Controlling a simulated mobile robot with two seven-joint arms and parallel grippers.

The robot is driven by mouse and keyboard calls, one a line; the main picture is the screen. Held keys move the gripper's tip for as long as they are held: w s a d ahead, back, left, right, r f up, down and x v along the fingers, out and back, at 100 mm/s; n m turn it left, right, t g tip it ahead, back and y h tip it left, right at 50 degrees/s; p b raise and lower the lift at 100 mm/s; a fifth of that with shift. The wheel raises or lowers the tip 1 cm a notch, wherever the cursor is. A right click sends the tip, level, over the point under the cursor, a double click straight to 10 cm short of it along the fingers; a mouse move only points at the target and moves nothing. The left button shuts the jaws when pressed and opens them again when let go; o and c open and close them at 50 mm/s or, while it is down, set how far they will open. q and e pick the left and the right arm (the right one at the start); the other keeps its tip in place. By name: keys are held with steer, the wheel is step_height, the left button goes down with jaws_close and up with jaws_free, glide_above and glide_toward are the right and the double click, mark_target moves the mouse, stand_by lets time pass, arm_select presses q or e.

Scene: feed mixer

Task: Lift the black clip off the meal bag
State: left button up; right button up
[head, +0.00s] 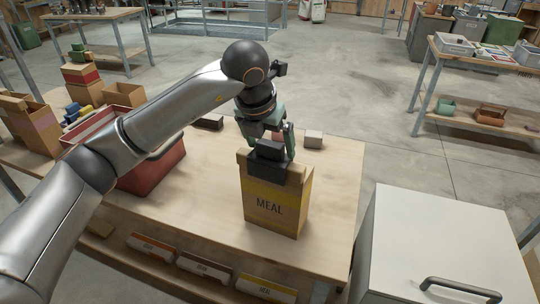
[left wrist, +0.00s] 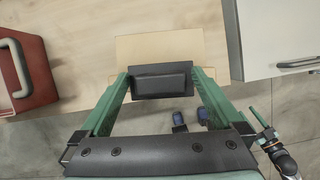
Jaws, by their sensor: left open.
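The meal bag (head: 272,208) is a tan box-like bag with a yellow band and the word MEAL, upright near the table's front edge. The black clip (head: 266,170) sits across its top. My left gripper (head: 272,142) is right above the bag top, pointing down. In the left wrist view the clip (left wrist: 160,81) lies between the two spread green fingers (left wrist: 162,74), with the bag's tan top (left wrist: 158,46) behind it. The fingers partly hide the clip in the head view. A small green-and-dark gripper, apparently my right one (left wrist: 262,122), shows at the lower right of the wrist view.
A red bin (head: 152,172) stands left of the bag, partly behind my left arm. A small grey block (head: 313,139) and a dark block (head: 208,122) lie on the wooden table (head: 210,202). A white cabinet (head: 435,245) with a grey handle stands at the right.

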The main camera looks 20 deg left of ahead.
arm_select(q)
steer(key=c, duration=1.3)
steer(key=shift+o, duration=0.2)
step_height(320, 180, up, 15)
steer(key=p, duration=0.3)
